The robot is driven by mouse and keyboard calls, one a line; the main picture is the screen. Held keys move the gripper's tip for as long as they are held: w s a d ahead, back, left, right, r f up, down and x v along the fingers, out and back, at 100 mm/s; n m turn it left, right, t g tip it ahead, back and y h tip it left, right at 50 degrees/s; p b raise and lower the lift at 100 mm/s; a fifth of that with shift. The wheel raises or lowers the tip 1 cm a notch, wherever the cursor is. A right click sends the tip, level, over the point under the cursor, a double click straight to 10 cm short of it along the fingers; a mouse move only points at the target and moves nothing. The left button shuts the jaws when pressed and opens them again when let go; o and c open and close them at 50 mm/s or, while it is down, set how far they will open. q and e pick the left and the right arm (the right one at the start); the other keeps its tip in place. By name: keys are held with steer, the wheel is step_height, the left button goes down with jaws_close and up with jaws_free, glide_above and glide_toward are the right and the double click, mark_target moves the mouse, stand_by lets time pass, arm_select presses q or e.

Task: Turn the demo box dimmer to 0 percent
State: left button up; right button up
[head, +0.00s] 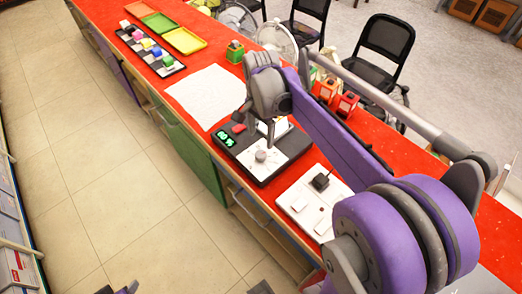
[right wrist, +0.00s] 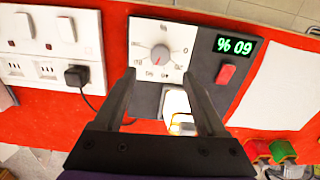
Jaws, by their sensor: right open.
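The demo box (head: 247,165) lies on the red counter, half black and half white. Its round grey dimmer knob (head: 261,156) also shows in the right wrist view (right wrist: 160,54), with a red mark and a printed scale around it. A glowing lamp (right wrist: 180,110) shows between my fingers. My right gripper (right wrist: 160,76) is open and empty, its fingertips just short of the knob, apart from it. Dark parts at the head view's bottom edge may be my left gripper; its jaws are unclear.
A white socket panel (head: 314,200) with a black plug (head: 320,181) is close beside the box. A white sheet (head: 205,94) lies on the other side. Red and green blocks (head: 346,104) stand near the counter's far edge. Colored trays (head: 184,40) are farther along.

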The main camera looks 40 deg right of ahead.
mark_target(261, 153)
step_height(261, 153, down, 8)
steer(key=shift+f+b, duration=0.1)
steer(key=shift+b, duration=0.2)
jaws_close()
stand_by(0.3)
